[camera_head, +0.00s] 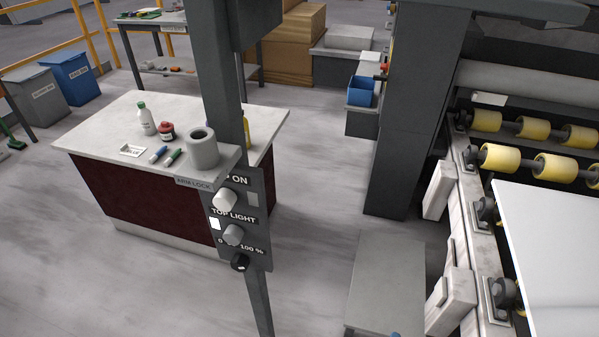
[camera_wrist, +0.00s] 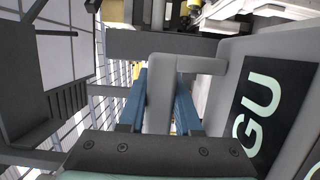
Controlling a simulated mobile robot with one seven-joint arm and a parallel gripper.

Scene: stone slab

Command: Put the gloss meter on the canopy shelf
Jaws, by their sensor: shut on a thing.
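In the wrist view my gripper (camera_wrist: 160,85) has its two blue fingers shut on a grey upright part of the gloss meter (camera_wrist: 212,100). The meter is a grey body with a dark panel marked "GU", and it fills the right side of the view. The gripper and the meter do not show in the head view. I cannot tell for sure which surface is the canopy shelf. A dark post (camera_head: 220,80) with a panel of knobs (camera_head: 238,222), marked "TOP LIGHT", stands in the middle of the head view.
A pale-topped bench (camera_head: 100,130) behind the post holds a bottle (camera_head: 146,118), a red jar (camera_head: 166,131) and markers. A grey cup (camera_head: 202,148) stands near the post. Yellow rollers (camera_head: 499,157) and a white slab (camera_head: 550,245) are at right. Open floor (camera_head: 310,225) lies between.

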